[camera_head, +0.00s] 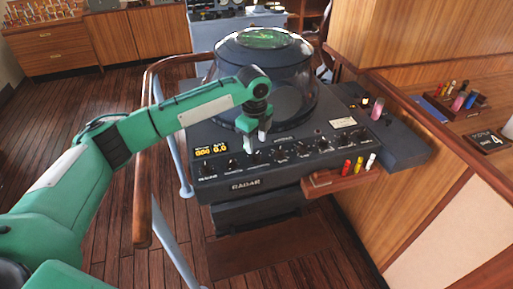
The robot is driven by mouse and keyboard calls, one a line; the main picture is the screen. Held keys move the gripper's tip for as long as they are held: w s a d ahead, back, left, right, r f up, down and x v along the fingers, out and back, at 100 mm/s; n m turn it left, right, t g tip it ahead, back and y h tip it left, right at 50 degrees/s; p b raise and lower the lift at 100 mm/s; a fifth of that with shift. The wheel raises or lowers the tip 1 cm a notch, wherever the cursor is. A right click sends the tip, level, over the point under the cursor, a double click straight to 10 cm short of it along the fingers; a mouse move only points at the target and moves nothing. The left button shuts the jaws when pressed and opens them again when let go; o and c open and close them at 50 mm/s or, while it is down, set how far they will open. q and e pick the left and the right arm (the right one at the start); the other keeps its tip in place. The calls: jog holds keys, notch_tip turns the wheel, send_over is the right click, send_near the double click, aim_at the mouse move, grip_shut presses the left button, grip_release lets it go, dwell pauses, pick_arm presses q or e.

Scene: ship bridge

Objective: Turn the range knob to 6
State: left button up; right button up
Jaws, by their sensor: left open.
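The radar console (240,185) stands in the middle, with a row of several dark knobs (279,154) along its sloping front panel. The knob labels are too small to read, so I cannot tell which one is the range knob or where it points. My left gripper (255,143) reaches in from the left and points down over the left half of the panel. Its two pale fingers are apart, with nothing visible between them. The fingertips are just above or behind the knob row; I cannot tell whether they touch a knob. My right gripper is not in view.
A glass-sided radar hood (290,85) rises behind the gripper. A small orange-digit display (212,150) is at the panel's left. A wooden tray (343,178) with coloured markers juts from the front right. A curved wooden rail (143,190) stands at the left.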

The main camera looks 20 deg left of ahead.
aim_at(256, 154)
pick_arm(q)
notch_tip(256, 154, down, 4)
jog(key=shift+r+p, duration=0.1)
jog(key=shift+p, duration=0.35)
jog(key=shift+f, duration=0.7)
jog(key=c, duration=0.9)
jog(key=shift+c, duration=0.4)
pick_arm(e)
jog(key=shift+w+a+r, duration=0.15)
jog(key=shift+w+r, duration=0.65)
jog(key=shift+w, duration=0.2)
